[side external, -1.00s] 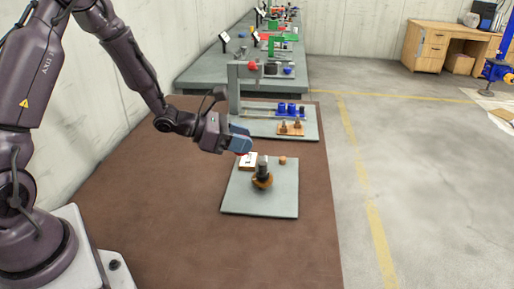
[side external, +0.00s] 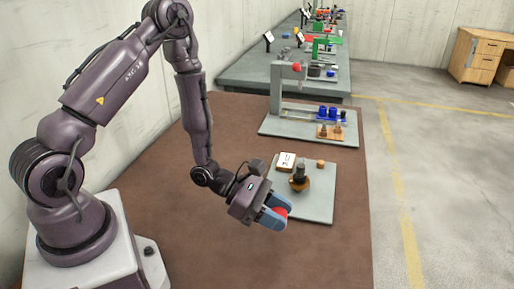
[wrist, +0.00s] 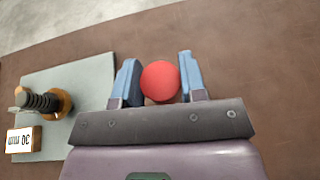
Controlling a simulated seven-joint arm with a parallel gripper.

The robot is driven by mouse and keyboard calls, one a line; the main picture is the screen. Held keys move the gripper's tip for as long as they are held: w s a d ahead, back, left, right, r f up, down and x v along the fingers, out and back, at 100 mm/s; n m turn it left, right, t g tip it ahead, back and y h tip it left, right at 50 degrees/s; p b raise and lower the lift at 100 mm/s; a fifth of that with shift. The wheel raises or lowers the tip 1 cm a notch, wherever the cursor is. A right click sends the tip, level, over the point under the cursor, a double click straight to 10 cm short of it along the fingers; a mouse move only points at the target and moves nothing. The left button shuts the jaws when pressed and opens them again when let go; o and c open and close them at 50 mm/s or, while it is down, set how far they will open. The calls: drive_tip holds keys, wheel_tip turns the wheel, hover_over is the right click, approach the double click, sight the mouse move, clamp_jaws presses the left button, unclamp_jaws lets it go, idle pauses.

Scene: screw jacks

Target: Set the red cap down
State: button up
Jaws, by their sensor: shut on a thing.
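The red cap (wrist: 160,81) is round and sits between the two blue fingers of my gripper (wrist: 158,79) in the wrist view. My gripper (side external: 273,217) is shut on the red cap (side external: 282,211), also visible at the fingertips in the side view. The gripper is at the near left corner of the grey plate (side external: 318,205), over or beside the brown table. A screw jack (side external: 299,180) with a dark threaded post and an orange-brown base stands on the plate. It also shows at left in the wrist view (wrist: 45,101). The height of the cap above the table is hard to tell.
A white label block (side external: 287,161) and a small wooden piece (side external: 320,164) are at the plate's far end. A second grey plate (side external: 275,127) with blue parts lies behind. The brown table (side external: 200,250) is clear on the near side.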

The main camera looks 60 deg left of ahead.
sight(278, 250)
drive_tip(key=shift+w+d+f+m+h, duration=0.2)
drive_tip(key=shift+w+m+h, duration=0.05)
drive_tip(key=shift+m+h, duration=0.05)
drive_tip(key=shift+g, duration=0.3)
drive_tip(key=shift+f, duration=3.9)
drive_tip(key=o, duration=0.9)
drive_tip(key=shift+f, duration=0.1)
